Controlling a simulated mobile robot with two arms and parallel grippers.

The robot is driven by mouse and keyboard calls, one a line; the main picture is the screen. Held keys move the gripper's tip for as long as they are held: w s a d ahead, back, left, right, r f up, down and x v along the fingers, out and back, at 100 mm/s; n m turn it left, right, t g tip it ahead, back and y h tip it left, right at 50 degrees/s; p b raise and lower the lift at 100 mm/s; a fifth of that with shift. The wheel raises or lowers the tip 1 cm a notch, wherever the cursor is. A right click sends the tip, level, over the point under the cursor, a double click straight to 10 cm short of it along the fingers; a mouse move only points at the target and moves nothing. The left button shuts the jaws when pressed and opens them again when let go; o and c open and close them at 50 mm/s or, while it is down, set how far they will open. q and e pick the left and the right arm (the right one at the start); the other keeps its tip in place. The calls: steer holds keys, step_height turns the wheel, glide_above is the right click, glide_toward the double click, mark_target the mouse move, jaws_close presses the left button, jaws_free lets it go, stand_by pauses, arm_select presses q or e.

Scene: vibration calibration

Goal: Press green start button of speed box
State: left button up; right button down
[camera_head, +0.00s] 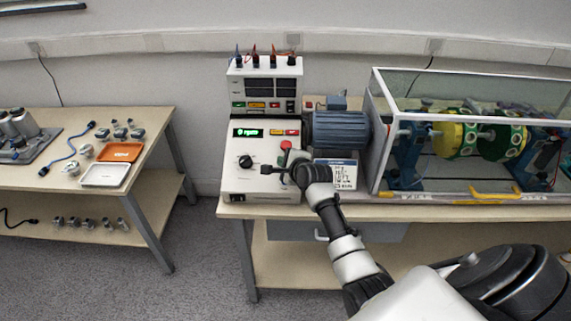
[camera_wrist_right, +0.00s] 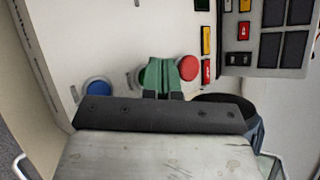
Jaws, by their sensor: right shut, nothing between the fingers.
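The speed box (camera_head: 232,180) is a white console on the right-hand table, with a lit green display (camera_head: 259,132), a black knob (camera_head: 246,161) and a red button (camera_head: 286,145). The green start button (camera_head: 281,158) sits just below the red one, beside my right gripper (camera_head: 282,168). In the right wrist view my shut, empty fingers (camera_wrist_right: 163,70) lie over the green button (camera_wrist_right: 148,75) and hide most of it. I cannot tell whether they touch it. The red button (camera_wrist_right: 188,68) is to their right and a blue button (camera_wrist_right: 98,88) to their left. My left gripper is not visible.
A grey-blue motor (camera_head: 340,133) and a glass-walled case (camera_head: 470,185) with a rotor rig stand right of the box. A printed card (camera_head: 346,178) is close by my right gripper. A second table (camera_head: 50,178) with trays and small parts stands at the left.

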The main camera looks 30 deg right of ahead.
steer(key=shift+w+f, duration=0.1)
steer(key=shift+f, duration=0.15)
stand_by(0.5)
steer(key=shift+s+a+r+p, duration=0.15)
steer(key=shift+s+r+p, duration=0.15)
steer(key=shift+r+p, duration=0.6)
steer(key=shift+f, duration=0.15)
steer(key=shift+p, duration=0.5)
steer(key=r+p, duration=0.1)
steer(key=p, duration=0.1)
steer(key=s+r+p, duration=0.1)
steer(key=r+p, duration=0.1)
steer(key=a+r+p, duration=0.1)
steer(key=p, duration=0.1)
steer(key=shift+s+a+r, duration=0.1)
steer(key=shift+s+r, duration=0.15)
steer(key=shift+s, duration=0.15)
